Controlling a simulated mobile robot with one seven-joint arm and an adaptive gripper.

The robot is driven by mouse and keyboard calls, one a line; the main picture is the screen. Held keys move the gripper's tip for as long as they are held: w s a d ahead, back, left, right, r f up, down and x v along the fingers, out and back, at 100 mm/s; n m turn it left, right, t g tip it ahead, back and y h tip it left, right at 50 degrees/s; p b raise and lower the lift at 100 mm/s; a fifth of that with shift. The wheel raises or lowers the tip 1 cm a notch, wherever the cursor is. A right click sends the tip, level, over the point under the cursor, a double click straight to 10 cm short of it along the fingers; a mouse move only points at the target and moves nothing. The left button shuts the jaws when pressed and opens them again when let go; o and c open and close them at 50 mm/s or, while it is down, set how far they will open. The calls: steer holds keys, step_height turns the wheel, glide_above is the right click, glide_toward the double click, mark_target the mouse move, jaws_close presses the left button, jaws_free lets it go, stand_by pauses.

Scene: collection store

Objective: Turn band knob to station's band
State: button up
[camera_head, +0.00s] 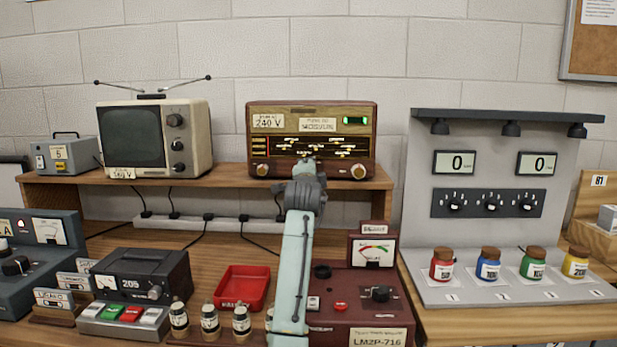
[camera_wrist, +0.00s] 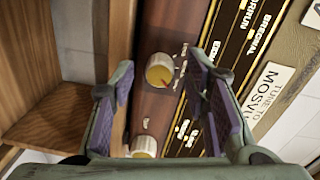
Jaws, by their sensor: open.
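The old radio (camera_head: 376,130) stands on the wooden shelf with a lit dial, a green indicator and a card that seems to name MOSVUN. In the head view a knob (camera_head: 262,170) shows at its lower left and another (camera_head: 358,171) at its lower right. My gripper (camera_head: 309,165) is in front of the radio's lower middle and hides that part. In the wrist view the radio appears turned sideways. My gripper (camera_wrist: 162,84) is open, with a cream and gold knob (camera_wrist: 159,70) between its fingers, apparently untouched. A second knob (camera_wrist: 144,147) is lower down. Their labels are unreadable.
A small television (camera_head: 135,135) stands left of the radio on the shelf (camera_head: 225,178). Below are a red tray (camera_head: 243,286), several small bottles and a maroon instrument (camera_head: 385,325). A grey panel with coloured jars (camera_head: 442,265) is at right.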

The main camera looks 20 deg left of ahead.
steer(key=v, duration=1.1)
steer(key=shift+s+d, duration=0.15)
steer(key=shift+s, duration=0.2)
steer(key=shift+r, duration=0.1)
